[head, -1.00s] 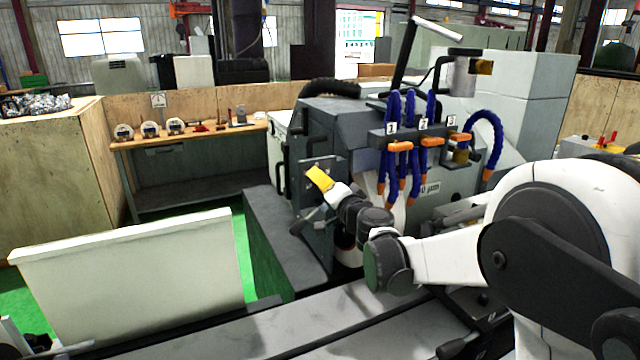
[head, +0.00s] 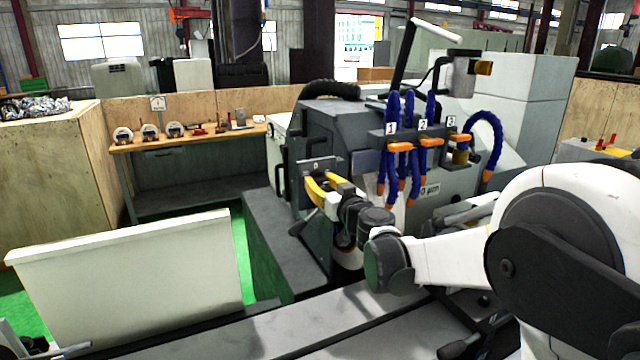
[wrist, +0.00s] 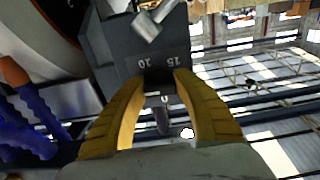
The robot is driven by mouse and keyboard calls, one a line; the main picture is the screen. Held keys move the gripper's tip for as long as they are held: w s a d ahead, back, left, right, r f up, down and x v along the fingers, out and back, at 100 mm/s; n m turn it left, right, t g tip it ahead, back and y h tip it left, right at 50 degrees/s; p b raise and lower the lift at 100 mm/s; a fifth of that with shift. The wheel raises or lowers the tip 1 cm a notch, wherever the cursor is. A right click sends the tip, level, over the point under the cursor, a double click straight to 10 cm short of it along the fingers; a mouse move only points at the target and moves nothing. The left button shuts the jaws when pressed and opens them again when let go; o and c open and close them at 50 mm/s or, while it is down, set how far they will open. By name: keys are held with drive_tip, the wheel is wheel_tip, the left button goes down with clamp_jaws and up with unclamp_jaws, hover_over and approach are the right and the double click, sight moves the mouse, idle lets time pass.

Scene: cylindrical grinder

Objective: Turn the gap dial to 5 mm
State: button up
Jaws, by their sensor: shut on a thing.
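The gap dial (wrist: 158,76) is a small dark knob on a dark plate (wrist: 135,58) marked with numbers such as 10, 15 and 20 in the wrist view. My gripper (head: 313,184) has two yellow fingers and is at the plate on the grinder's left face in the head view. In the wrist view, my gripper (wrist: 161,82) is shut on the dial, with one fingertip on each side. The fingers hide most of the dial, and I cannot read its setting.
The grey grinder (head: 345,125) carries blue hoses with orange fittings (head: 400,147) right of my gripper. A black lever (head: 302,226) sits just below the fingers. A wooden bench (head: 190,136) with gauges stands behind left. A pale panel (head: 130,275) stands front left.

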drive_tip(key=shift+n, duration=1.5)
drive_tip(key=o, duration=1.2)
drive_tip(key=shift+c, duration=0.2)
drive_tip(key=v, duration=1.2)
